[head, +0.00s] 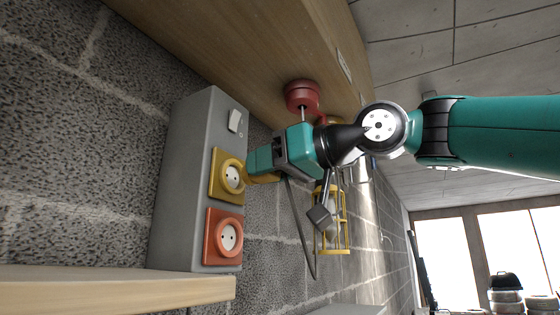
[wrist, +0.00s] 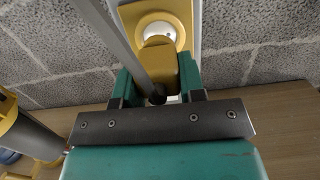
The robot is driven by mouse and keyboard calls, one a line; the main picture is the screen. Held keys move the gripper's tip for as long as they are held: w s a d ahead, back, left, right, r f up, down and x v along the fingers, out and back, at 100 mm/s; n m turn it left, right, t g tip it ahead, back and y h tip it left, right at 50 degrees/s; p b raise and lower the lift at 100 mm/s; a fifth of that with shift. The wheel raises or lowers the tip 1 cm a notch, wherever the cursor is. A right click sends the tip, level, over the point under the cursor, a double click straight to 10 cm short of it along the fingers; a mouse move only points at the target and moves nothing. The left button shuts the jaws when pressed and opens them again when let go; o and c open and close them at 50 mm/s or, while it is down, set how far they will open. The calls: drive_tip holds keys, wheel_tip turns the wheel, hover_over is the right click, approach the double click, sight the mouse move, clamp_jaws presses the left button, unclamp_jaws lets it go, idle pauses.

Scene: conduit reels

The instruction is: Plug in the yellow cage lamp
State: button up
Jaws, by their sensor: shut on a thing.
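My gripper (head: 262,160) is shut on a yellow plug (wrist: 160,65), which sits between the green fingers in the wrist view. The plug points at the yellow socket (head: 231,175) on the grey box and is very close to its face. I cannot tell whether the two touch. The socket also shows just beyond the plug in the wrist view (wrist: 181,30), partly covered by it. A dark cable (head: 297,225) hangs from the plug in a loop. The yellow cage lamp (head: 345,235) hangs behind and below my gripper.
The grey box (head: 180,190) on the block wall also carries an orange socket (head: 225,237) below the yellow one and a switch (head: 235,121) above. A red round fitting (head: 302,95) hangs under the wooden board (head: 250,50). A wooden ledge (head: 120,288) lies at lower left.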

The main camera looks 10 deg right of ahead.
drive_tip(key=shift+p+x, duration=0.3)
drive_tip(key=shift+x, duration=1.05)
drive_tip(key=shift+w+a+r, duration=0.2)
drive_tip(key=shift+w+a, duration=0.1)
idle(1.3)
drive_tip(key=o, duration=1.1)
drive_tip(key=shift+b+v, duration=1.25)
drive_tip(key=shift+v, duration=7.45)
drive_tip(key=shift+s+a, duration=0.1)
